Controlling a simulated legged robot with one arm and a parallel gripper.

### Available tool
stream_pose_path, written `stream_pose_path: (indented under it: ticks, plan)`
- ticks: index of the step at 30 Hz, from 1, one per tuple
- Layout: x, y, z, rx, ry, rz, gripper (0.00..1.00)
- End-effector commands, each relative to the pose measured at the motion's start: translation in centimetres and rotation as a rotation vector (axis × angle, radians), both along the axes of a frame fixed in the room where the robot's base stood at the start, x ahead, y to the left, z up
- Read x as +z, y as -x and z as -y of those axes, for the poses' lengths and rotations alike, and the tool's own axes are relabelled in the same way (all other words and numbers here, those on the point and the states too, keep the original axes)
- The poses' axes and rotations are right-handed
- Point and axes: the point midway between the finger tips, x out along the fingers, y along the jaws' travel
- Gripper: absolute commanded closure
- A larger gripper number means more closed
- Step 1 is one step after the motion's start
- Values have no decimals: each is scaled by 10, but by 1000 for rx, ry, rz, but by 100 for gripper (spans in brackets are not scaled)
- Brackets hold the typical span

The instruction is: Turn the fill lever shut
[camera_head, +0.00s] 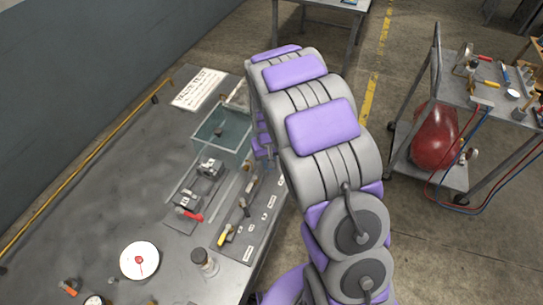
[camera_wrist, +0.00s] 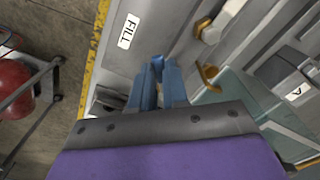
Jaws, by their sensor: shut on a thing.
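My gripper (camera_wrist: 158,68) shows blue fingers in the wrist view, closed together beside the white FILL label (camera_wrist: 128,31) on the grey panel (camera_wrist: 160,32). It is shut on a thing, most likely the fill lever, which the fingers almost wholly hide. The lever's angle cannot be told. A dark grey block (camera_wrist: 106,101) lies just left of the fingers. In the head view my arm covers the fill end of the panel (camera_head: 236,246), and the fingers are mostly hidden beside the water tank (camera_head: 224,131).
A brass fitting (camera_wrist: 208,75) and a white handle (camera_wrist: 211,33) lie right of the fingers. On the bench, a red-handled part (camera_head: 190,214), a yellow lever (camera_head: 225,236) and a round gauge (camera_head: 139,260) stand nearby. A cart (camera_head: 440,172) with a red tank stands right.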

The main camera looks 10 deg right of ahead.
Motion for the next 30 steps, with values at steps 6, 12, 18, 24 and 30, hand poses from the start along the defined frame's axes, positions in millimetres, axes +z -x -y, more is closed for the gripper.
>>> stream_pose_path:
  ticks: [6,12,18,24,30]
  plan:
    - [4,-3,-9,-206,-1,7,100]
    - [4,-4,-15,-384,-1,7,100]
    - [3,-7,-21,-528,-1,7,100]
    - [3,-10,-24,-626,-2,10,100]
    - [3,-12,-26,-678,-4,12,100]
